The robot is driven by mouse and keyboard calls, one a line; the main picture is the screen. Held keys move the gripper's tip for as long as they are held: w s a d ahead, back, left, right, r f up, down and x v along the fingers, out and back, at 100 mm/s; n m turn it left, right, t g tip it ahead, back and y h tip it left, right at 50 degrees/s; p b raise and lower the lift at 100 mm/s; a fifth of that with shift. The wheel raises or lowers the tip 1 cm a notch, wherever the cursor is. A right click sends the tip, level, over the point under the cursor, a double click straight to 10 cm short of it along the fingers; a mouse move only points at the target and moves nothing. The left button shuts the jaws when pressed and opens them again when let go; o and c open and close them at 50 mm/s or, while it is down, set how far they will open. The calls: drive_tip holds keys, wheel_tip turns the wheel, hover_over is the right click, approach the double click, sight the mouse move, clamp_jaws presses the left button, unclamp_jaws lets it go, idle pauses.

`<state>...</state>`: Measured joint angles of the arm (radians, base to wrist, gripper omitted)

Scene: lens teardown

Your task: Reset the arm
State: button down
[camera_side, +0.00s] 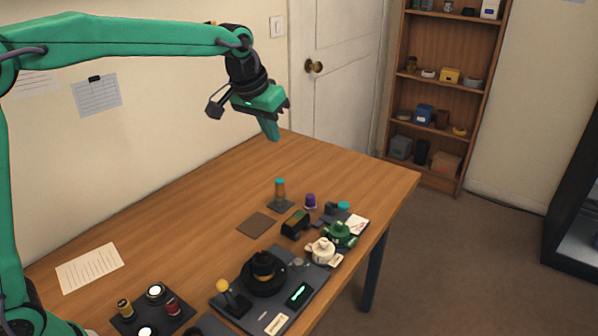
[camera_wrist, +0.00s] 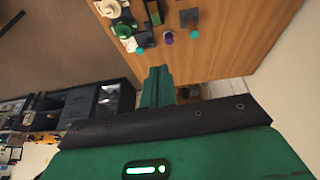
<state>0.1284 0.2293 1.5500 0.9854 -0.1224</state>
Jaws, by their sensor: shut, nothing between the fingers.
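My gripper (camera_side: 271,131) hangs in the air above the far part of the wooden table (camera_side: 190,208), with its green fingers pointing down. The fingers are shut together with nothing held. In the wrist view the green fingertips (camera_wrist: 158,74) show near the middle, apart from every object. My green arm (camera_side: 120,38) stretches high from the left edge across the back wall. The dark wrist joint (camera_side: 245,70) sits just above the gripper.
A dark mat (camera_side: 238,308) with a black round device (camera_side: 264,275), a white pot (camera_side: 321,250) and a green pot (camera_side: 340,235) lie along the table's front. A teal-topped post (camera_side: 280,190) stands below the gripper. A bookcase (camera_side: 445,95) stands at the back right. The table's left middle is mostly clear.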

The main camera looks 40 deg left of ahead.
drive_tip(key=s+a+r, duration=0.1)
drive_tip(key=s+a, duration=0.1)
drive_tip(key=s, duration=0.6)
drive_tip(key=s+a+r, duration=0.1)
drive_tip(key=s+a, duration=0.1)
drive_tip(key=s, duration=0.6)
drive_tip(key=s+a+f, duration=0.1)
drive_tip(key=s+f, duration=0.1)
drive_tip(key=s, duration=0.4)
drive_tip(key=s+a+f+t, duration=0.1)
drive_tip(key=s+f, duration=0.2)
drive_tip(key=s, duration=0.4)
drive_tip(key=shift+a+f+y, duration=0.3)
drive_tip(key=shift+f, duration=0.05)
